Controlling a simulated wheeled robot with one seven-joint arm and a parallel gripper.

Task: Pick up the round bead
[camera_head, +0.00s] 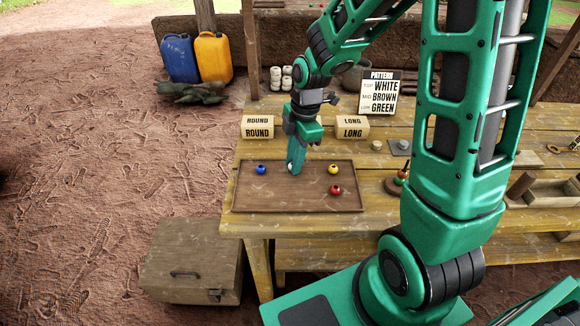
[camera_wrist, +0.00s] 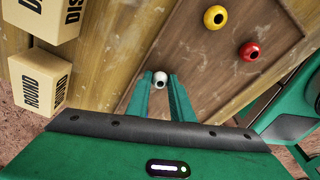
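A white round bead (camera_wrist: 160,79) with a dark hole shows between my fingertips in the wrist view. In the head view it is mostly hidden by my fingers. My gripper (camera_head: 295,168) points down over the brown wooden tray (camera_head: 250,196). Its two fingers stand apart on either side of the white bead, with a small gap visible at each side. A blue bead (camera_head: 261,169) lies to the left in the tray. A yellow bead (camera_head: 333,169) and a red bead (camera_head: 335,189) lie to the right; both also show in the wrist view.
Boxes marked ROUND (camera_head: 257,131) and LONG (camera_head: 351,131) stand behind the tray. A pattern sign (camera_head: 380,92) reads white, brown, green from top to low. A stand with beads (camera_head: 399,181) is at the right, partly behind my arm. The table's front edge is close below the tray.

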